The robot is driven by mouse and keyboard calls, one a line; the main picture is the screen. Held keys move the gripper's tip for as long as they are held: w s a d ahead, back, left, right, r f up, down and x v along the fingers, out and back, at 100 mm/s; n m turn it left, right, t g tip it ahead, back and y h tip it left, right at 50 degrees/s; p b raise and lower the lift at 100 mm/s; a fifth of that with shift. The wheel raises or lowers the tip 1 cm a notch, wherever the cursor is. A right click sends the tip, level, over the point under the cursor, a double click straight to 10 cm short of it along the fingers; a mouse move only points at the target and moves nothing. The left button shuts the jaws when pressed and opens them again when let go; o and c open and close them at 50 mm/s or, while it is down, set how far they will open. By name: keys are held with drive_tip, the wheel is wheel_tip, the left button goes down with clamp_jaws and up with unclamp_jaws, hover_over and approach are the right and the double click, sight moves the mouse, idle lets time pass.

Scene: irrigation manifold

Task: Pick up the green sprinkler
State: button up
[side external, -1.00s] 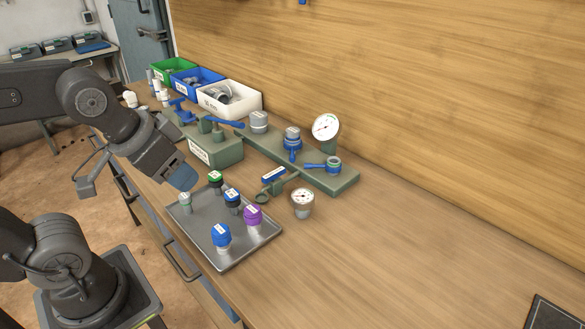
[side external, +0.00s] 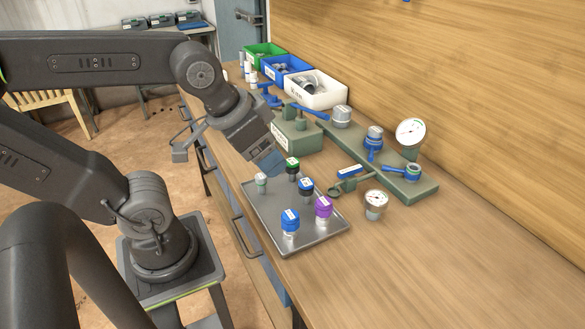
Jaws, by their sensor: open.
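The green sprinkler (side external: 292,168) has a dark body and a green cap with a white label. It stands upright at the back of the metal tray (side external: 262,221). My gripper (side external: 270,165) is open, tilted downward, just to the left of the green sprinkler and above the tray's back edge. Its bluish fingertips seem apart from the sprinkler, but the exact gap is hard to tell. No object shows between them.
The tray also holds a small grey-green piece (side external: 261,182), a dark blue-capped one (side external: 306,188), a purple one (side external: 323,207) and a blue one (side external: 290,220). The front right bench is clear.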

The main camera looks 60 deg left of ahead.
drive_tip(key=w+a+f+n+g+y, duration=0.2)
drive_tip(key=w+a+f+n+y, duration=0.1)
drive_tip(key=w+a+n, duration=0.45)
drive_tip(key=n+g+y, duration=0.1)
drive_tip(key=n+g, duration=0.1)
drive_tip(key=n, duration=0.3)
approach(293, 161)
drive_tip(key=shift+n, duration=0.25)
drive_tip(key=x, duration=1.2)
drive_tip(key=shift+f, duration=0.2)
drive_tip(key=c, duration=1)
drive_tip(key=shift+r, duration=0.1)
